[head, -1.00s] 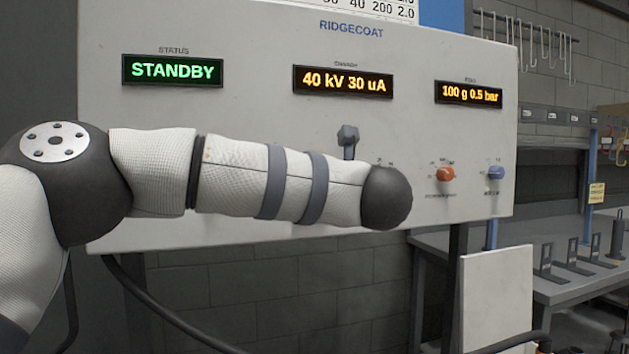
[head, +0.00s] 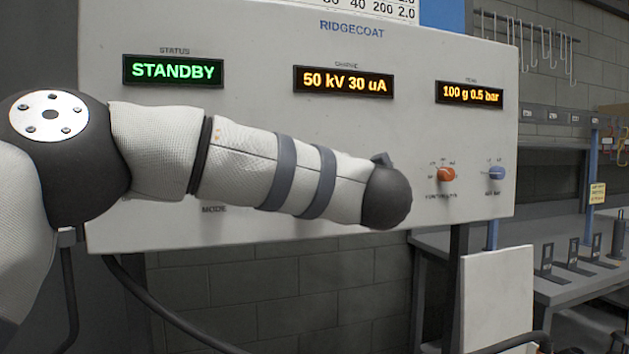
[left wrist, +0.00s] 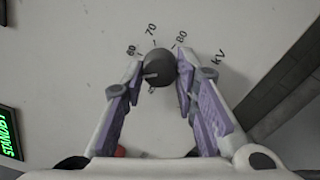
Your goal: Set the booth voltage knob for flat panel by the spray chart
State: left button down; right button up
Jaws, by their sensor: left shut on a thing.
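The booth voltage knob is the dark round knob (left wrist: 160,63) on the panel in the left wrist view, with 60, 70, 80 and kV printed around it. My left gripper (left wrist: 158,72) is shut on it, one purple-padded finger on each side. In the head view my left forearm hides the knob and most of the gripper. The charge display (head: 343,82) reads 50 kV 30 uA. The spray chart (head: 375,8) shows only its bottom edge, cut off by the frame top. My right gripper is not in view.
The status display (head: 173,71) reads STANDBY, and the feed display (head: 469,94) reads 100 g 0.5 bar. An orange knob (head: 446,174) and a blue knob (head: 497,173) sit right of my arm. A white board (head: 497,300) stands below, beside a grey bench (head: 570,292).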

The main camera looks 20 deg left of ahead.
pick_arm(q)
jog(key=m, duration=2.7)
jog(key=shift+d+r, duration=0.1)
jog(key=shift+m, duration=0.3)
jog(key=c, duration=1.3)
grip_release()
jog(key=v, duration=1.2)
